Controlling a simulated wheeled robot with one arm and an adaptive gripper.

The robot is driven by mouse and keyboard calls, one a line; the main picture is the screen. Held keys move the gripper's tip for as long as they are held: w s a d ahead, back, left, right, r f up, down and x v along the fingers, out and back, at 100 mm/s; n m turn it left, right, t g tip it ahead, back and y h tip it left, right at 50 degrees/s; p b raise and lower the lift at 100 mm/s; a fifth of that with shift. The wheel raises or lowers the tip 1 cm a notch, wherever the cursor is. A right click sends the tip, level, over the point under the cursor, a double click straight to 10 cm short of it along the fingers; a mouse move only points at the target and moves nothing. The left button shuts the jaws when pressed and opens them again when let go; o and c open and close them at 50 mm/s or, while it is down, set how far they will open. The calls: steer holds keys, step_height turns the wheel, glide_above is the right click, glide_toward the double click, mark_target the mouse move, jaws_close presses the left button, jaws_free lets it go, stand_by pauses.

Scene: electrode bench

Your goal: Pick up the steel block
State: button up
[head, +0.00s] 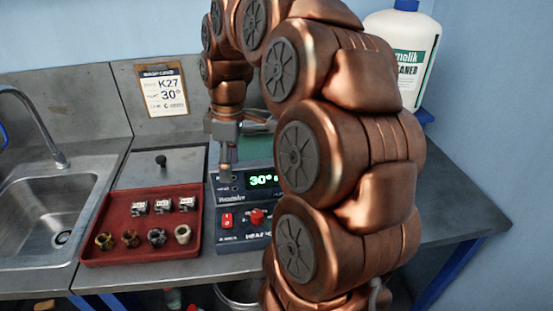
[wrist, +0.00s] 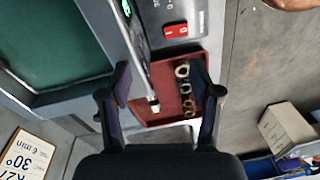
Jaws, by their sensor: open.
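Three small pale metallic blocks with white labels stand in a row at the back of the red tray (head: 97,240) in the head view: a left one (head: 139,207), a middle one (head: 163,207) and a right one (head: 187,204). Their labels are too small to read, so I cannot tell which is steel. In the wrist view, one pale block (wrist: 153,103) shows in the tray (wrist: 165,75), between the fingers in the picture; the others are hidden or unclear. My gripper (wrist: 162,82) is open and empty. In the head view my gripper (head: 226,172) hangs over the heater unit, right of the tray.
Several ring-like pieces, one pale (head: 182,234), line the tray's front. The heater unit (head: 243,234) reads 30°, with a red switch and knob. A sink (head: 45,215) is at left, a black-knobbed plate (head: 185,165) behind the tray, a cleaner bottle (head: 400,40) at back right.

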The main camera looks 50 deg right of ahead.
steer(key=shift+n, duration=0.5)
steer(key=d, duration=0.2)
steer(key=w+d, duration=0.1)
steer(key=d, duration=0.4)
steer(key=shift+w+r, duration=0.1)
steer(key=shift+w, duration=0.25)
steer(key=shift+n+t, duration=0.4)
steer(key=shift+n, duration=0.3)
steer(key=d, duration=1)
steer(key=shift+s+d, duration=0.4)
steer(key=shift+d+f, duration=0.15)
steer(key=shift+f, duration=1.3)
steer(key=shift+w+a+f+p, duration=0.15)
steer(key=shift+f+p, duration=0.5)
steer(key=shift+f, duration=0.65)
steer(key=shift+w+a+f+p, duration=0.15)
steer(key=shift+f+p, duration=0.45)
steer(key=shift+f, duration=0.7)
steer(key=shift+d, duration=0.1)
jaws_close()
